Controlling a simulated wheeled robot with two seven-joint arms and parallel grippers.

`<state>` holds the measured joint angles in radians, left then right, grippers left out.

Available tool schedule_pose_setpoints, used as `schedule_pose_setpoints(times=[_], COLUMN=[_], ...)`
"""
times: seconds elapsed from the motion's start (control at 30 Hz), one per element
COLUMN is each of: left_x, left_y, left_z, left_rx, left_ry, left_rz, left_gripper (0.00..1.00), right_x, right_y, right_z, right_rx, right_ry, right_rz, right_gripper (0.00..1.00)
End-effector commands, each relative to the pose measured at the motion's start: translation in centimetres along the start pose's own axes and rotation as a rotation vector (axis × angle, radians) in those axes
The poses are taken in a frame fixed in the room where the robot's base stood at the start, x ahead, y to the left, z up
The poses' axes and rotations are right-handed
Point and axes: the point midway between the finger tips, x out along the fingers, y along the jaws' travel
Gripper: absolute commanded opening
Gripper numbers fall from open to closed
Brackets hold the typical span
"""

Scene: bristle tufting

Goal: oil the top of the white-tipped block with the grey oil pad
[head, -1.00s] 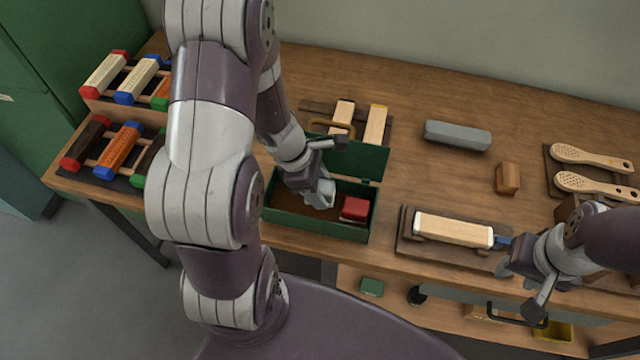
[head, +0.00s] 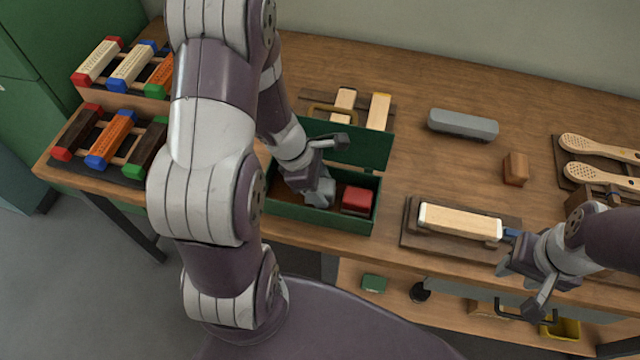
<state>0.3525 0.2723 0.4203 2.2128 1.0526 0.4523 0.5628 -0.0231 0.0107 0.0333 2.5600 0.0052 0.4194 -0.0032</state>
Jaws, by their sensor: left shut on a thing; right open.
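The white-tipped block (head: 459,221) is a pale wooden bar with white ends. It lies in a dark wooden holder (head: 412,238) on the bench. My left gripper (head: 319,187) is down inside the open green box (head: 320,217), shut on a light grey thing. This seems to be the grey oil pad (head: 320,195), mostly hidden by the fingers. A red pad (head: 357,200) sits in the box just right of my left gripper. My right gripper (head: 522,275) is open at the right end of the holder, near a small blue part (head: 510,236).
The box's raised lid (head: 365,150) stands behind my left gripper. A long grey bar (head: 463,125) and a small brown block (head: 515,168) lie behind the holder. Perforated wooden paddles (head: 600,149) lie at right. Racks of coloured-ended brushes (head: 110,136) stand at left.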

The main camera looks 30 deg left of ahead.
Motion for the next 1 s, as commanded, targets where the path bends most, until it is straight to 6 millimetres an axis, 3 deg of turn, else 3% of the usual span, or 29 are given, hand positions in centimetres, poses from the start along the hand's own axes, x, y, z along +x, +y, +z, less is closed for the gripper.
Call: schedule_pose_setpoints(times=[1.0], left_x=[0.89], left_y=[0.01], left_z=[-0.37], left_rx=[0.0], left_ry=[0.0], left_rz=[0.0], left_gripper=[0.29], right_x=[0.88], right_y=[0.0], right_z=[0.11], right_rx=[0.0], right_ry=[0.0], right_rz=[0.0], right_gripper=[0.43])
